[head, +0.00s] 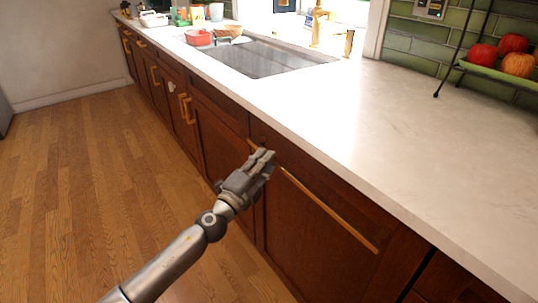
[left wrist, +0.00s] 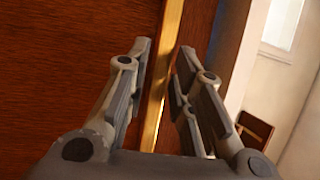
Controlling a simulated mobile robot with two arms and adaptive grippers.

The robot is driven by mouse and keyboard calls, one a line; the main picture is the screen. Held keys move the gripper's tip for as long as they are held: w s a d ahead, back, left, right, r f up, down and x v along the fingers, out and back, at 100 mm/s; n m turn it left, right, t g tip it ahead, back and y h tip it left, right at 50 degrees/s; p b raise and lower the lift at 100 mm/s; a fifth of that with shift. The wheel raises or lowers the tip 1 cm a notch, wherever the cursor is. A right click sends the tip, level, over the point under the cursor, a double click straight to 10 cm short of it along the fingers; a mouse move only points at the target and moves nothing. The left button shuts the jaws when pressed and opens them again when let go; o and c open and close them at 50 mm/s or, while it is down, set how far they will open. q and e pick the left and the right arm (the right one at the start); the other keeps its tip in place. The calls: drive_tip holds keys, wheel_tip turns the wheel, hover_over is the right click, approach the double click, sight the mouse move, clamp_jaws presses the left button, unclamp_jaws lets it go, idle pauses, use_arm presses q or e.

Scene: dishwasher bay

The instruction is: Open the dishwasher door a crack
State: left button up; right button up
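The dishwasher door (head: 300,232) is a dark wood panel under the counter, with a long gold bar handle (head: 332,213) along its top. No gap shows at the door's edge in the head view. My left gripper (head: 262,160) is at the far, left end of the handle. In the left wrist view the gripper (left wrist: 163,55) is open, and the gold bar (left wrist: 169,62) runs between its two fingers with space on both sides. The gripper hides part of the bar's left end in the head view. My right gripper is not in view.
The white countertop (head: 400,150) overhangs the door. A sink (head: 262,58) with a gold faucet (head: 317,22) lies beyond. A rack with red apples (head: 515,45) stands at the right. More cabinets (head: 160,75) continue to the left. The wooden floor (head: 90,185) is clear.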

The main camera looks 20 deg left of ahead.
use_arm(q)
drive_tip(key=shift+x, duration=1.25)
drive_tip(key=shift+c, duration=0.2)
drive_tip(key=shift+f, duration=0.1)
clamp_jaws()
